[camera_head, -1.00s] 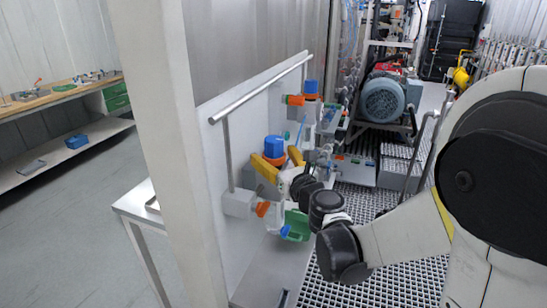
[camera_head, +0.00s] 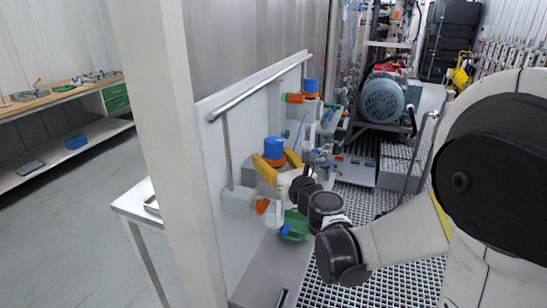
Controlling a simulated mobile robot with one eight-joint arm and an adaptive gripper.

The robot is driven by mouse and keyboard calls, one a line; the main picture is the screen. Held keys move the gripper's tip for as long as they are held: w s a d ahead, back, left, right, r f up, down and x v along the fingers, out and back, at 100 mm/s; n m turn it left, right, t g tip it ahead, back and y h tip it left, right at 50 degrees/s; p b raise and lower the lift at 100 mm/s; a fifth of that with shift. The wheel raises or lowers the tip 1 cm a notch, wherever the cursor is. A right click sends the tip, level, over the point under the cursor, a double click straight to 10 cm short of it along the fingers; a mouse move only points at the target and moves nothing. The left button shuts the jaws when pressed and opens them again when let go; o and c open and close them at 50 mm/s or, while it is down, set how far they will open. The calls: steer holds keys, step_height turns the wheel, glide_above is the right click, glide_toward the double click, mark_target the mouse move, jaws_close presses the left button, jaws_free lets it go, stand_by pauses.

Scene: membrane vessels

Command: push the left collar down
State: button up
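The left vessel has a blue cap (camera_head: 274,146) with an orange collar (camera_head: 274,160) just under it. It stands at the white panel in the middle of the view. My gripper (camera_head: 270,157) has its two yellow fingers apart, one on each side of the vessel at about collar height. The fingers and wrist hide the lower part of the collar and much of the vessel. I cannot tell whether the fingers touch the collar. A second vessel with a blue cap (camera_head: 311,85) and an orange collar (camera_head: 312,96) stands farther back to the right.
A metal rail (camera_head: 262,87) runs along the top of the white panel (camera_head: 222,120), close left of the gripper. A pale post (camera_head: 165,150) stands in front at left. A green part (camera_head: 295,225) sits below my wrist. A motor (camera_head: 382,100) stands behind.

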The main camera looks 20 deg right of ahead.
steer(key=shift+o, duration=0.3)
steer(key=shift+d+f, duration=0.1)
steer(key=shift+d, duration=0.1)
steer(key=s+d, duration=0.2)
steer(key=s, duration=1)
steer(key=shift+w, duration=0.1)
steer(key=s+d+r+m+g+h, duration=0.15)
steer(key=d+m+h, duration=0.25)
steer(key=m, duration=0.7)
steer(key=s+d+m+g+h, duration=0.1)
steer(key=s+d+m+h, duration=0.25)
steer(key=m, duration=0.85)
steer(key=s+a+f+m+g+y, duration=0.4)
steer(key=s+a+f+m+g, duration=0.4)
steer(key=s+m, duration=0.4)
step_height(320, 180, down, 2)
steer(key=a+m, duration=0.1)
steer(key=m, duration=0.1)
steer(key=shift+s+a+f+m, duration=0.15)
steer(key=shift+s+a+m, duration=0.1)
steer(key=shift+s+m, duration=0.15)
